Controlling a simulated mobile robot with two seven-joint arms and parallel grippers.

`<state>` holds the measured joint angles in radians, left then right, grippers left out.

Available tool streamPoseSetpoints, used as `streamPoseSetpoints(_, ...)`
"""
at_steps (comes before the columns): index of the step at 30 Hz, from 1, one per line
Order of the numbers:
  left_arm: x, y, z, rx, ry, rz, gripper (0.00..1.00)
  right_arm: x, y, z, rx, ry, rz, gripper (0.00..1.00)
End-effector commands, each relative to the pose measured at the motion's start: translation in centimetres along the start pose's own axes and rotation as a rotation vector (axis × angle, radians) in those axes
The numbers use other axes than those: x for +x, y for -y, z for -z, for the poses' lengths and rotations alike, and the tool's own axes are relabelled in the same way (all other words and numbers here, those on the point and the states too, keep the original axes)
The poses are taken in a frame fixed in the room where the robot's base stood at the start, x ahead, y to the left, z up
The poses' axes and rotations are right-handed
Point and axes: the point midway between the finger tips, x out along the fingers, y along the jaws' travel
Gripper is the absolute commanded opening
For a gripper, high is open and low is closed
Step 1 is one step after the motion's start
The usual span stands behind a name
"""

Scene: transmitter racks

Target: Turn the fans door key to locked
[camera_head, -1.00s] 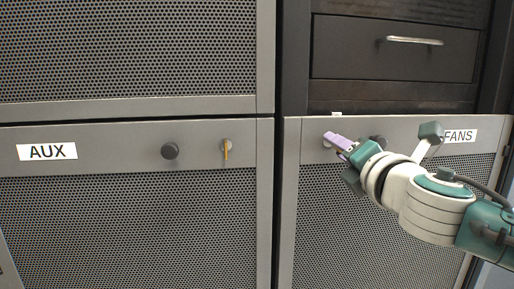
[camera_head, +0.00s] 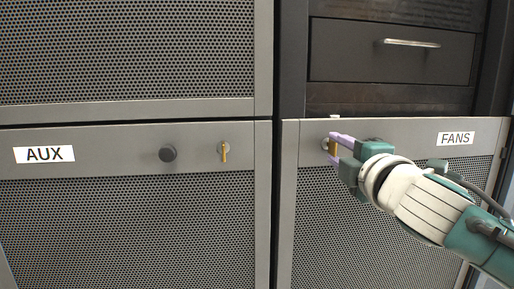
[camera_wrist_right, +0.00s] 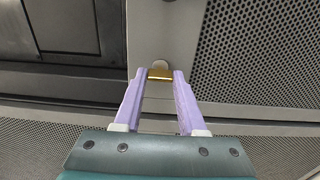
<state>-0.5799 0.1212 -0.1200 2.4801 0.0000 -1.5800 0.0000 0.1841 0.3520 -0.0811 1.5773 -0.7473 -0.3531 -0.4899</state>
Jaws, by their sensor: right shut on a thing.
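The FANS label (camera_head: 455,138) is on the right-hand grey door (camera_head: 415,131). The orange-gold fans door key (camera_head: 333,147) sticks out of its round lock near that door's upper left corner. My right gripper (camera_head: 334,146) is shut on the key, with one purple finger above it and one below. In the right wrist view the key (camera_wrist_right: 160,74) spans the gap between the fingertips, in front of the pale round lock (camera_wrist_right: 160,64). The key looks roughly upright in the head view, partly hidden by the fingers. My left gripper is not in view.
The AUX door (camera_head: 110,140) at left has a dark round knob (camera_head: 167,154) and its own upright orange key (camera_head: 224,152). A dark drawer with a metal handle (camera_head: 412,43) is above the fans door. The gripper hides part of the fans door strip.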

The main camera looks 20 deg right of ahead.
Motion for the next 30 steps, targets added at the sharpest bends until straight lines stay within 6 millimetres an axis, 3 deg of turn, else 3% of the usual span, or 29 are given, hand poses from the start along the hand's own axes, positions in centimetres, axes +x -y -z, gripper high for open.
streamPoseSetpoints(16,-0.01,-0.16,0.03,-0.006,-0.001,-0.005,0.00,0.00,0.05,-0.02,0.024,0.001,0.001,0.00)
streamPoseSetpoints(17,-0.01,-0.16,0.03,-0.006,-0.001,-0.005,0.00,0.00,0.04,-0.02,0.024,0.001,0.001,0.43)
streamPoseSetpoints(24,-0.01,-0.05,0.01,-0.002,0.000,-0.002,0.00,0.00,0.03,-0.01,0.022,0.000,0.001,0.70)
streamPoseSetpoints(30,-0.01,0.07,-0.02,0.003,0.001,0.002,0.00,0.00,0.01,0.00,0.021,0.000,0.000,0.70)
